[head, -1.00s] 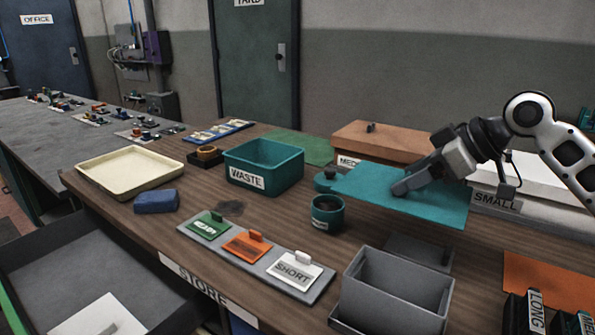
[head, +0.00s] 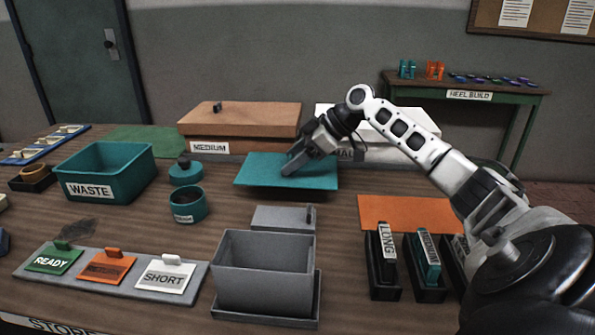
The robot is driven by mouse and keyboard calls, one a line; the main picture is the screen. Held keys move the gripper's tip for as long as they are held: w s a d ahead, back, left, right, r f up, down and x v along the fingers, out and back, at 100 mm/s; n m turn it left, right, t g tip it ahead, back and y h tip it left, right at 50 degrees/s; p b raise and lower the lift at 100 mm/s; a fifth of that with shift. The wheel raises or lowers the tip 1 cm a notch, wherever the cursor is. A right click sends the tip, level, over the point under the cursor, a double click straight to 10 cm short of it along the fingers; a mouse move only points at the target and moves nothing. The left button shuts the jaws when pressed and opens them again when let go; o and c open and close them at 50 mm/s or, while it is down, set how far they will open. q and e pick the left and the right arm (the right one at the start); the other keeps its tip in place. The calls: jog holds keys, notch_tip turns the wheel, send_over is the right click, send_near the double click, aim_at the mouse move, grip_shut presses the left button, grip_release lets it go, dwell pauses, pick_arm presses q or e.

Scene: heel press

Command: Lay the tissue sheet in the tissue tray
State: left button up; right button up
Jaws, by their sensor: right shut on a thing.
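A flat teal sheet (head: 255,172), which I take to be the tissue sheet, is spread out in front of the medium and small boxes. My right gripper (head: 291,169) is shut on it near its middle, from above. The sheet hangs roughly level, with a dark shadow under its front edge; its exact height above the table is hard to tell. No tray is marked as the tissue tray in this view, and I cannot tell which one it is. My left gripper is not in view.
A teal waste bin (head: 107,172), a small teal pot (head: 187,205) and its knobbed lid (head: 186,173) stand left. A grey bin (head: 265,265) stands in front, with a grey plate (head: 283,218) behind it. An orange mat (head: 405,212) and upright holders (head: 425,260) are right.

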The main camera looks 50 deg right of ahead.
aim_at(306, 166)
jog(key=shift+w+d+f, duration=0.15)
jog(key=shift+d+f, duration=0.5)
jog(key=shift+f, duration=0.15)
jog(key=shift+f+p, duration=0.3)
jog(key=shift+f, duration=1.2)
jog(key=o, duration=0.9)
jog(key=shift+f, duration=0.1)
jog(key=shift+o, duration=0.2)
